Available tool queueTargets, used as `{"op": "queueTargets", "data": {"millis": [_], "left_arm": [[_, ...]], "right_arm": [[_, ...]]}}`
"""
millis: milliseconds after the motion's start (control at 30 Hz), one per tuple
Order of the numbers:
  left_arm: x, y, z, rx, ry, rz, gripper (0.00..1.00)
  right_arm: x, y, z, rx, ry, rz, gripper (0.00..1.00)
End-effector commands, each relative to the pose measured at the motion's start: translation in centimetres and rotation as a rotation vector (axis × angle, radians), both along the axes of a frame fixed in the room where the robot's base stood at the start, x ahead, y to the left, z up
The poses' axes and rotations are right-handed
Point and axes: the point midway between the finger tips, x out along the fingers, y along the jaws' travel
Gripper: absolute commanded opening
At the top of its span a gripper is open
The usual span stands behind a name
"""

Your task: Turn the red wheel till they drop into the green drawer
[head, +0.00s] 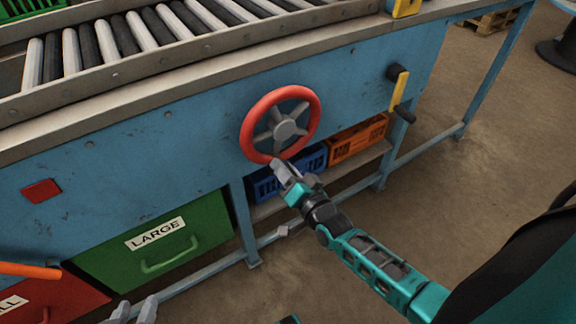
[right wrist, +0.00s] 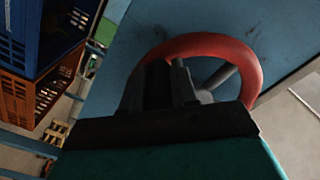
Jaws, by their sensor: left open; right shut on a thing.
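The red wheel (head: 314,105) with grey spokes is mounted on the blue front panel of the conveyor bench. My right gripper (head: 277,163) is shut on the lower rim of the wheel. The wheel also shows in the right wrist view (right wrist: 215,44), with the dark fingers over part of its rim. The green drawer (head: 155,243), labelled LARGE, is below the panel to the left of the wheel and looks closed. My left gripper (head: 135,311) is open and empty at the bottom edge, in front of the drawers. No sacks show in these views.
A roller conveyor (head: 150,38) runs along the bench top. A red drawer (head: 50,300) is at the lower left. Blue (head: 290,176) and orange (head: 357,139) crates sit on the low shelf. A yellow lever (head: 399,88) is right of the wheel.

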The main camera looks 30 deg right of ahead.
Motion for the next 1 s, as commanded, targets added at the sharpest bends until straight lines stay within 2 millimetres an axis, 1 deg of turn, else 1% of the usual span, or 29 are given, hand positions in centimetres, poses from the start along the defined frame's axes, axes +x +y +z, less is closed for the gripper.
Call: {"op": "queueTargets", "data": {"millis": [467,500,700,767,1000], "left_arm": [[0.12,-0.26,0.22,-0.01,-0.001,0.006,0.42],[0.14,-0.26,0.24,-0.01,-0.002,0.006,0.42],[0.27,-0.26,0.31,-0.01,-0.004,0.006,0.42],[0.29,-0.25,0.32,-0.01,-0.005,0.006,0.42],[0.25,-0.12,0.3,-0.004,-0.005,0.002,0.42]], "right_arm": [[-0.01,0.09,0.02,0.016,0.003,-0.001,0.0],[-0.01,0.09,0.02,0.016,0.002,-0.001,0.3],[-0.01,0.1,0.03,0.015,0.002,-0.001,0.49],[-0.01,0.1,0.03,0.015,0.002,-0.001,0.54],[-0.12,0.1,0.03,0.014,0.002,0.0,0.54]]}}
